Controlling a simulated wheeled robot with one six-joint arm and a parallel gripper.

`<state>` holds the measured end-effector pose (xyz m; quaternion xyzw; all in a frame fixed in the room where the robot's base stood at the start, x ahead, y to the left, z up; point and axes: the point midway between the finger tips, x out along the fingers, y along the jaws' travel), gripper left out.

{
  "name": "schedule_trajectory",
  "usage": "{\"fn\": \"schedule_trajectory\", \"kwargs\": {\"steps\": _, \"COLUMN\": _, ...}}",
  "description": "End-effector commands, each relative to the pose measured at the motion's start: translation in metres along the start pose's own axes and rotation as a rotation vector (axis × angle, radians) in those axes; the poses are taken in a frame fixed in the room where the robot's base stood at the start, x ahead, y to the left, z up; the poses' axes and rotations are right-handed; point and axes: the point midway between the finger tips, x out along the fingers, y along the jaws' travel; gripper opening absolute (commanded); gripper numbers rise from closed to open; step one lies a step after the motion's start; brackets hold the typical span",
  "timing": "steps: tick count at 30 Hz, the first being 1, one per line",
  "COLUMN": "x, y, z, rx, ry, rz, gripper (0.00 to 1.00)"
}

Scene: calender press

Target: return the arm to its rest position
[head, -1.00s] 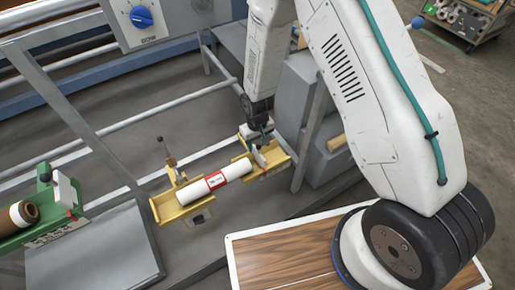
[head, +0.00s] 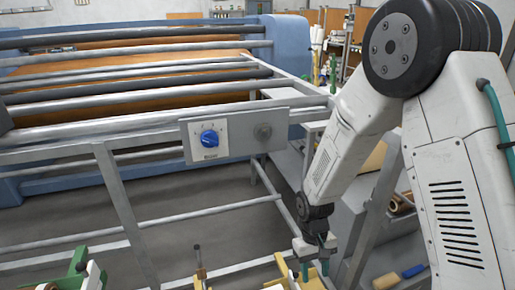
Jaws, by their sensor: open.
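My gripper (head: 315,268) hangs at the lower middle of the head view, fingers pointing down, open. No object shows between its fingers. My white arm folds over from the upper right, its black elbow joint high in the picture. Just below and left of the gripper, the tops of a yellow cradle (head: 283,266) show at the bottom edge. The white roll on that cradle is almost wholly out of the picture.
A control box with a blue knob (head: 209,138) is on the machine's frame, left of my arm. Long grey rollers (head: 130,70) and an orange sheet (head: 215,62) lie behind. A green stand (head: 78,268) shows at the bottom left.

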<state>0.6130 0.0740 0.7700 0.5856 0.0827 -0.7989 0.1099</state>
Motion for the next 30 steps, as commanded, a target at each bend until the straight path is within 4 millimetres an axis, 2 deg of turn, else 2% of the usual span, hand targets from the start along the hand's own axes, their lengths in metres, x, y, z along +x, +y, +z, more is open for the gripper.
{"fn": "schedule_trajectory", "kwargs": {"steps": 1, "x": -0.02, "y": 0.003, "z": 0.012, "rx": 0.01, "ry": 0.001, "rz": -0.003, "gripper": 0.45}}
{"fn": "schedule_trajectory", "kwargs": {"steps": 6, "x": -0.082, "y": 0.015, "z": 0.061, "rx": 0.046, "ry": -0.009, "rz": -0.013, "gripper": 0.45}}
{"fn": "schedule_trajectory", "kwargs": {"steps": 9, "x": -0.115, "y": 0.021, "z": 0.092, "rx": 0.069, "ry": -0.003, "rz": -0.019, "gripper": 0.45}}
{"fn": "schedule_trajectory", "kwargs": {"steps": 15, "x": -0.167, "y": 0.031, "z": 0.156, "rx": 0.116, "ry": 0.034, "rz": -0.03, "gripper": 0.45}}
{"fn": "schedule_trajectory", "kwargs": {"steps": 24, "x": -0.214, "y": 0.038, "z": 0.246, "rx": 0.192, "ry": 0.158, "rz": -0.038, "gripper": 0.45}}
{"fn": "schedule_trajectory", "kwargs": {"steps": 30, "x": -0.233, "y": 0.041, "z": 0.286, "rx": 0.24, "ry": 0.298, "rz": -0.031, "gripper": 0.45}}
